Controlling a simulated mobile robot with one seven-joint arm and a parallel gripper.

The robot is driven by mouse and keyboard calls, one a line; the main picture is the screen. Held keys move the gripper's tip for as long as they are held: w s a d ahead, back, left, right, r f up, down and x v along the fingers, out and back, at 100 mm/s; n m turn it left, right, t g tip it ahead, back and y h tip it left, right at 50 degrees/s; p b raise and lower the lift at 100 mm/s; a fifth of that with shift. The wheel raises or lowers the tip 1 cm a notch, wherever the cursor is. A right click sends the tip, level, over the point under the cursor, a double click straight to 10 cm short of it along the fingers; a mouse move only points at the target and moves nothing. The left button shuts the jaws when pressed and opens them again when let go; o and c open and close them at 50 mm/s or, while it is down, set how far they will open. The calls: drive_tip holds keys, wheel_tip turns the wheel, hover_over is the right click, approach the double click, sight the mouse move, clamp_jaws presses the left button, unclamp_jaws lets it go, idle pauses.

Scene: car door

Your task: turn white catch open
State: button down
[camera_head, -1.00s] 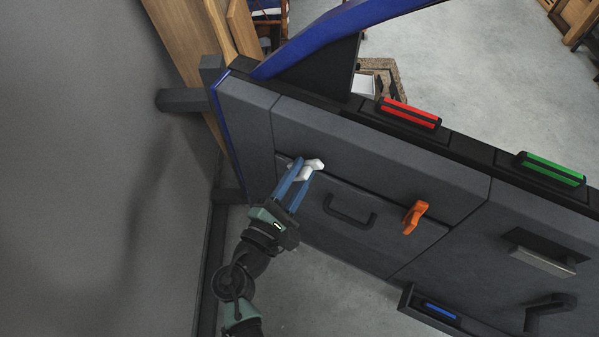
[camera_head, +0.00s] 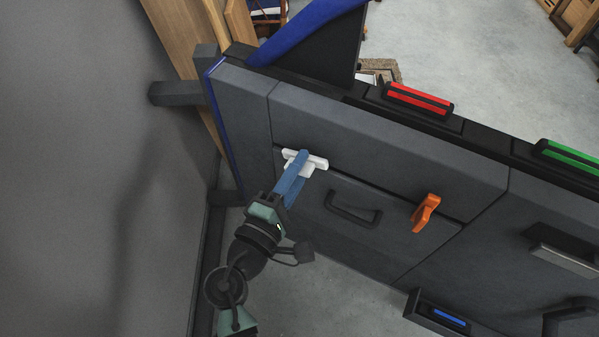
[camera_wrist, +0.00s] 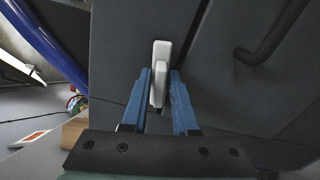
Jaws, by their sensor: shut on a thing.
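The white catch (camera_head: 318,162) sits at the upper left of the dark panel with the bar handle, on the grey car door. My gripper (camera_head: 296,168) reaches it from below left, with its blue fingers on the catch's lever. In the wrist view my gripper (camera_wrist: 159,88) has one finger on each side of the white lever (camera_wrist: 158,90) and is shut on it. There the lever lies roughly in line with its white base (camera_wrist: 161,47). The fingers hide part of the catch in the head view.
An orange latch (camera_head: 426,212) is at the panel's right. The dark bar handle (camera_head: 353,209) is below the catch. Red (camera_head: 418,99) and green (camera_head: 572,158) switches lie along the door's top. A grey wall (camera_head: 70,170) stands at the left.

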drive_tip(key=shift+f+m+b, duration=0.15)
drive_tip(key=shift+m+b, duration=0.7)
drive_tip(key=shift+m, duration=0.35)
drive_tip(key=c, duration=0.9)
unclamp_jaws()
drive_tip(key=shift+s+a, duration=0.1)
drive_tip(key=p+v, duration=0.1)
drive_tip(key=v, duration=1.1)
drive_tip(key=shift+s+a, duration=0.15)
drive_tip(key=shift+s, duration=0.25)
